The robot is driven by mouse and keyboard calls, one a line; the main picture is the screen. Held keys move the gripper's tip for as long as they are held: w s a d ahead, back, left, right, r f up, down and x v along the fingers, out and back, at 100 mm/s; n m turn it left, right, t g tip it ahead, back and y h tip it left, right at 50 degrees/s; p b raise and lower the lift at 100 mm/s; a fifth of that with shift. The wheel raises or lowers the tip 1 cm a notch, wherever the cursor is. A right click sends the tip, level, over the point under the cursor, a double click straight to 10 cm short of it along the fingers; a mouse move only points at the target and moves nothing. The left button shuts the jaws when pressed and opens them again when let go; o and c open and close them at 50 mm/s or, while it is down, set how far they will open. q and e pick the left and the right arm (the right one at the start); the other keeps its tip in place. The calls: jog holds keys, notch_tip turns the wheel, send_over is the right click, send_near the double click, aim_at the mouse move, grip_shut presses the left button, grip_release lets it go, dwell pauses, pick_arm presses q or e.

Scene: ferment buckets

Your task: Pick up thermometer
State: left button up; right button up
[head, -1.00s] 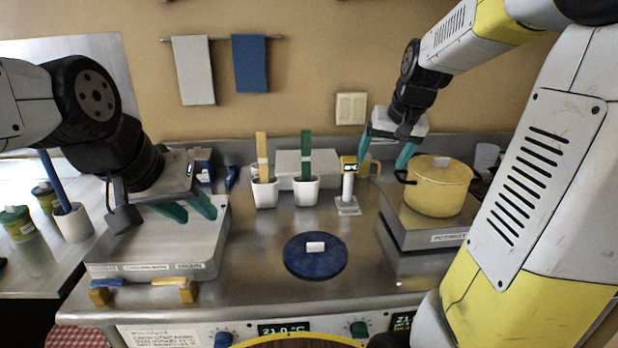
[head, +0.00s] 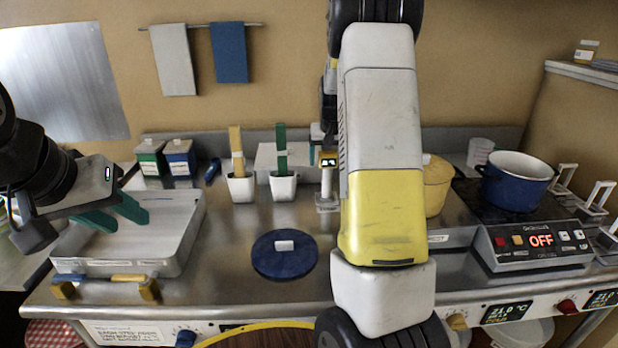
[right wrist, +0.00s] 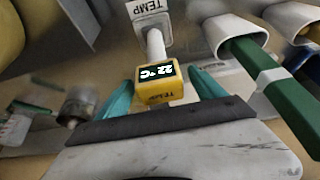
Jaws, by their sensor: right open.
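The thermometer has a yellow head (right wrist: 158,84) with a display reading 22 °C, on a white stem in a stand marked TEMP. In the head view the thermometer (head: 328,161) stands upright at the back of the counter, just left of my right arm. My right gripper (right wrist: 160,82) is open, with its teal fingers on either side of the yellow head. I cannot tell whether they touch it. In the head view my right arm hides most of that gripper. My left gripper (head: 130,220) is open and empty above the metal box at the left.
White pots with a yellow-handled tool (head: 236,150) and a green-handled tool (head: 281,150) stand left of the thermometer. A yellow pot (head: 436,185) is partly behind my right arm. A blue disc (head: 284,262) lies mid-counter. A blue pot (head: 516,187) stands at the right.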

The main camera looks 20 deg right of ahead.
jog(key=shift+x, duration=1.2)
jog(key=shift+r, duration=0.1)
grip_shut()
